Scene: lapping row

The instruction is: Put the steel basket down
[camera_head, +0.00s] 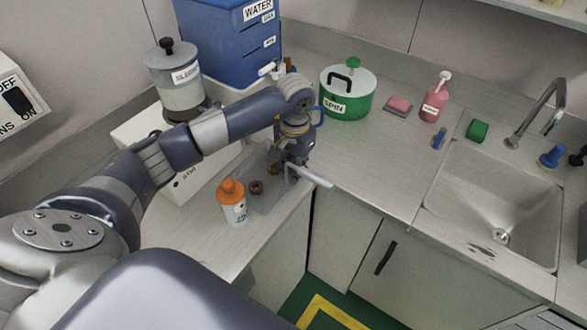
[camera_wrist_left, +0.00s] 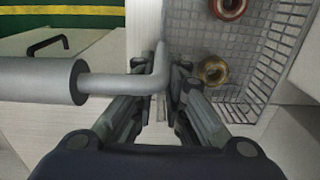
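The steel basket (camera_head: 287,191) is a grey wire-mesh tray near the front edge of the left counter; its mesh fills the upper right of the left wrist view (camera_wrist_left: 208,38). It holds copper-coloured rings (camera_wrist_left: 213,70). Its grey cylindrical handle (camera_head: 312,177) sticks out to the right. My left gripper (camera_head: 291,163) is over the handle end of the basket. In the left wrist view its fingers (camera_wrist_left: 168,88) are close together on the bent handle rod. I cannot tell whether the basket's bottom touches the counter. My right gripper is not in view.
A white bottle with an orange cap (camera_head: 233,204) stands close in front of the basket. A white machine (camera_head: 190,180) with a steel pot (camera_head: 176,85) stands behind-left. A blue water tank (camera_head: 232,45), green spin pot (camera_head: 347,98) and sink (camera_head: 495,205) lie beyond.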

